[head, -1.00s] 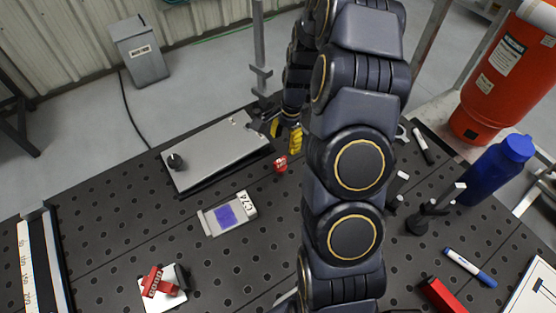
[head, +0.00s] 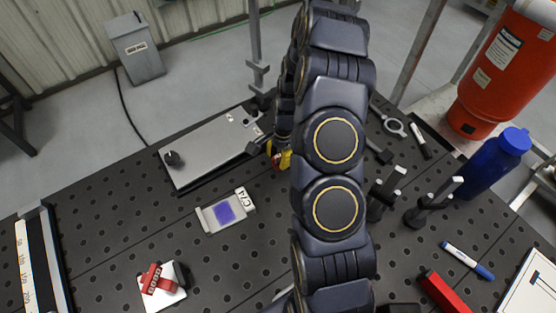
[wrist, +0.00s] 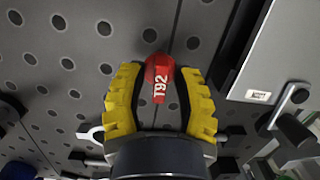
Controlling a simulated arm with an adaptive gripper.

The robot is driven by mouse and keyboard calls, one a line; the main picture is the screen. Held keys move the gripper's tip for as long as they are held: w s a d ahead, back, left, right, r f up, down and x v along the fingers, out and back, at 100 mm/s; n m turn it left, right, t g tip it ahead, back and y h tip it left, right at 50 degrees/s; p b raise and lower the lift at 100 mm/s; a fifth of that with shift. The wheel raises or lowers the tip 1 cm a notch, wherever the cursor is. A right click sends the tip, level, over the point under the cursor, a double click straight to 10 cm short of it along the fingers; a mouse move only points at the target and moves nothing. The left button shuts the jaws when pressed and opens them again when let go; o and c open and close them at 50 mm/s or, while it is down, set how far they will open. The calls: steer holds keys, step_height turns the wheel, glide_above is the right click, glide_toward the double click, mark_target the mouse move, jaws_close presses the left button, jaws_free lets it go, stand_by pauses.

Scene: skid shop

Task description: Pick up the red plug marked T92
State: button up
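The red plug (wrist: 159,82) with a round head and white T92 lettering shows in the wrist view. It is between the two yellow fingers of my gripper (wrist: 160,88). The fingers are spread apart, with a gap to the plug's body on each side; whether a tip touches the round head is hard to tell. In the head view my gripper (head: 281,157) is low over the perforated table, by the right corner of the grey metal plate, and the plug is largely or wholly hidden there.
The perforated black table (head: 110,230) holds the grey plate (head: 213,152) with a black knob, a block marked C74 (head: 226,211) and a red tag on a white block (head: 158,281). Right of my arm stand dark posts (head: 429,205) and a blue bottle (head: 492,165).

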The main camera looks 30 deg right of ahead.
jaws_close()
